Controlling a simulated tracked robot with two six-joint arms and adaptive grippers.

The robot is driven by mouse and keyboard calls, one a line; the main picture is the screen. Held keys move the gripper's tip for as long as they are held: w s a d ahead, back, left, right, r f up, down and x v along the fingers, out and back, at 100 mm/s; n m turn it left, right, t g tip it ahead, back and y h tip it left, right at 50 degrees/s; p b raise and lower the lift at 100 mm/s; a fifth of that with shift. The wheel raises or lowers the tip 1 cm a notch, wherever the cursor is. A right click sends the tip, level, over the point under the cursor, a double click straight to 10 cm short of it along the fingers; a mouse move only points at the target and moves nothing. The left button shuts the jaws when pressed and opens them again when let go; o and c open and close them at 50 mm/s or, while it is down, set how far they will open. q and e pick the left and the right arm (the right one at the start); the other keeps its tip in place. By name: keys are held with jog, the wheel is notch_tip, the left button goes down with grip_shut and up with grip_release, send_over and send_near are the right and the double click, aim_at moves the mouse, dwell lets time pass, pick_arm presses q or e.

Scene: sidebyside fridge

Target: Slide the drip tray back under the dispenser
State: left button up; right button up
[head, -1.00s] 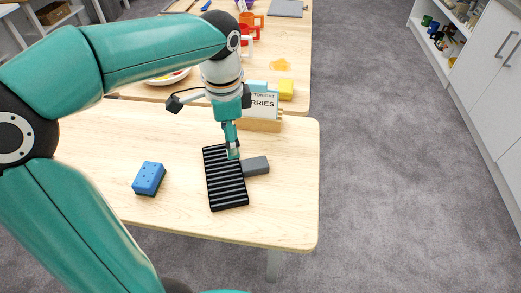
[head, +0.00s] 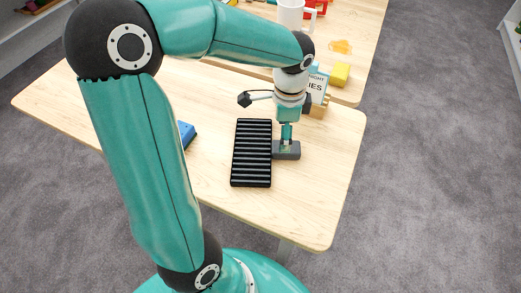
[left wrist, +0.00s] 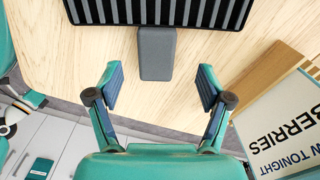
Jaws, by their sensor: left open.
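The drip tray is a black ribbed slab (head: 251,160) lying flat on the pale wooden table, with a grey block-like handle (head: 288,152) on its right side. In the left wrist view the ribbed tray (left wrist: 160,12) is at the top edge and its handle (left wrist: 156,52) points down toward my gripper. My left gripper (head: 286,146) points down at the handle in the head view and partly covers it. In the left wrist view my left gripper (left wrist: 159,82) is open, its fingers spread wider than the handle, with no contact visible. I cannot make out a dispenser. My right gripper is out of view.
A blue block (head: 187,134) is left of the tray, partly behind my arm. A lettered sign (head: 317,84) on a wooden stand is behind the gripper. A yellow block (head: 340,73) and a white mug (head: 291,13) sit on the table behind. The table is clear right of the handle.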

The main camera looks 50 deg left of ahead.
aim_at(267, 149)
pick_arm(q)
jog(key=shift+s+f, duration=0.15)
jog(key=shift+f, duration=1.3)
jog(key=shift+s+f, duration=0.1)
jog(key=shift+f, duration=1.35)
jog(key=c, duration=1.4)
